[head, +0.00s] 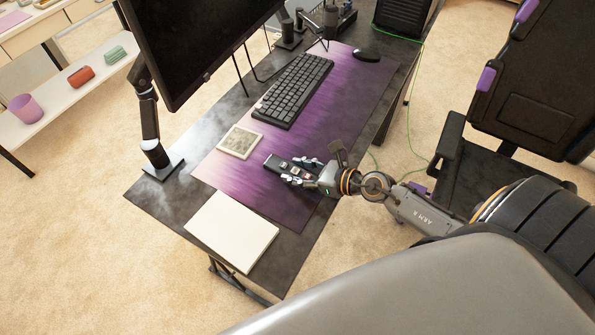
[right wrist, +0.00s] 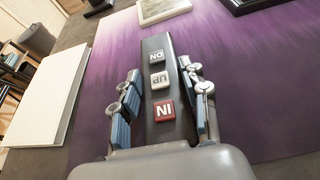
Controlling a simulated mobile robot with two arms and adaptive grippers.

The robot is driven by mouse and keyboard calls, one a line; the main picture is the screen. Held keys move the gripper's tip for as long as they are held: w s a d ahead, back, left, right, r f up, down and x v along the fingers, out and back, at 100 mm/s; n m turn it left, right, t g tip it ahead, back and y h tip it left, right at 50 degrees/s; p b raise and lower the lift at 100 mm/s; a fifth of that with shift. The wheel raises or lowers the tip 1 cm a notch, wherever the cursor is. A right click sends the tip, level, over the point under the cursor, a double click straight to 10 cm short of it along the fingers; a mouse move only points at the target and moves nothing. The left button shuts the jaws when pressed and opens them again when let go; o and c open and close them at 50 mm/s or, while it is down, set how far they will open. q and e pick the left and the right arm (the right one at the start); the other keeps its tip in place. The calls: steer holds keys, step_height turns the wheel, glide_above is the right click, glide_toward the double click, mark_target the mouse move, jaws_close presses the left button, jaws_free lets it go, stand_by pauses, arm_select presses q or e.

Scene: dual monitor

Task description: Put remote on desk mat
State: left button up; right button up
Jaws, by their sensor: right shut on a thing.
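The remote (head: 280,164) is a black bar with two pale buttons and one red button. My right gripper (head: 300,172) is shut on it, with fingers along both long sides. In the right wrist view, the remote (right wrist: 157,68) points away between the fingertips of my right gripper (right wrist: 165,85). The desk mat (head: 228,186) is purple and black and lies along the desk; it also shows in the right wrist view (right wrist: 245,85). The remote is over the mat's near part; I cannot tell whether it touches the mat. My left gripper is not in view.
A white flat box (head: 231,231) lies at the desk's near end. A small framed tile (head: 240,142), a keyboard (head: 294,90) and a mouse (head: 367,55) are on the mat. A monitor (head: 190,40) stands behind. A black chair (head: 525,100) is at the right.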

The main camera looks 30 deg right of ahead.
steer(key=o, duration=1.2)
steer(key=shift+f, duration=0.1)
steer(key=shift+s+r, duration=0.1)
steer(key=shift+r, duration=0.1)
steer(key=b+v, duration=0.2)
steer(key=v, duration=0.8)
steer(key=shift+s+d+b, duration=0.1)
steer(key=shift+s+b, duration=0.2)
steer(key=shift+s+d+r, duration=0.3)
steer(key=shift+s+r, duration=0.05)
steer(key=shift+s, duration=0.1)
